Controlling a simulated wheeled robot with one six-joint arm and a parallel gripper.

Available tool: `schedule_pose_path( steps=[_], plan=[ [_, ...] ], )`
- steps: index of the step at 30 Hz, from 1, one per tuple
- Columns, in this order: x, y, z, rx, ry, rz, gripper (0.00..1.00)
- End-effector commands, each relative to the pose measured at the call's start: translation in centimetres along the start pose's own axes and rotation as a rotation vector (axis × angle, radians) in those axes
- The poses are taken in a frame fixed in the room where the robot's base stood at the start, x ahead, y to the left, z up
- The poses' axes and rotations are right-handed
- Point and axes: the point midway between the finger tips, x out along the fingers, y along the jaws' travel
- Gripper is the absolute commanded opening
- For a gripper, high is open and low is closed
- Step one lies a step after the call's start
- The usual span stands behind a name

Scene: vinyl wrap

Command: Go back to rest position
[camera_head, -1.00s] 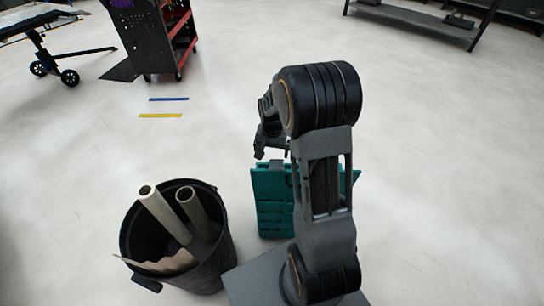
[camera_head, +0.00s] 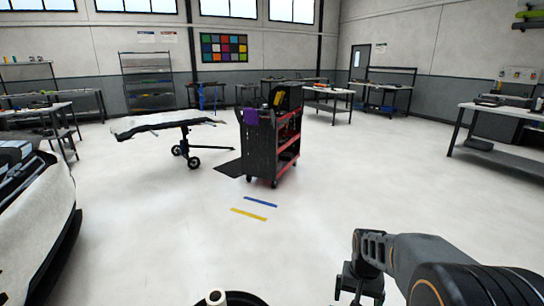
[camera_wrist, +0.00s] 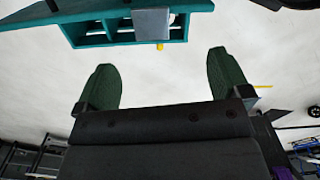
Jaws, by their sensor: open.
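My gripper (camera_wrist: 170,85) is open and empty in the wrist view, its two green-padded fingers apart with bare floor between them. A teal toolbox-like case (camera_wrist: 120,28) with a grey block on it lies beyond the fingertips, apart from them. In the head view my gripper (camera_head: 358,290) shows at the lower right edge beside my folded arm, small and dark. The teal case is out of the head view.
A black and red tool cart (camera_head: 270,145) stands ahead on the open floor. A wheeled table (camera_head: 160,125) is left of it. A yellow strip (camera_head: 248,214) and a blue strip (camera_head: 260,202) lie on the floor. A dark bin (camera_head: 235,298) shows at the bottom edge.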

Motion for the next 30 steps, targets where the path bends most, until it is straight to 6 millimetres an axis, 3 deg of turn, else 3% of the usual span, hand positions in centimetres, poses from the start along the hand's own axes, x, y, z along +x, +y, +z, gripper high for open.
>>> schedule_pose_path(
  steps=[1,6,10,15,20,30],
  plan=[
    [-3.9,-0.4,1.7,-0.051,0.026,-0.004,0.95],
    [-11.6,-1.5,7.0,-0.215,0.116,-0.016,0.95],
    [-16.4,-2.0,10.2,-0.294,0.194,-0.028,0.95],
    [-20.9,-2.6,12.2,-0.338,0.284,-0.048,0.95],
    [-22.9,-3.0,12.5,-0.357,0.329,-0.058,0.95],
    [-22.9,-3.1,12.5,-0.359,0.329,-0.059,0.95]
  ],
)
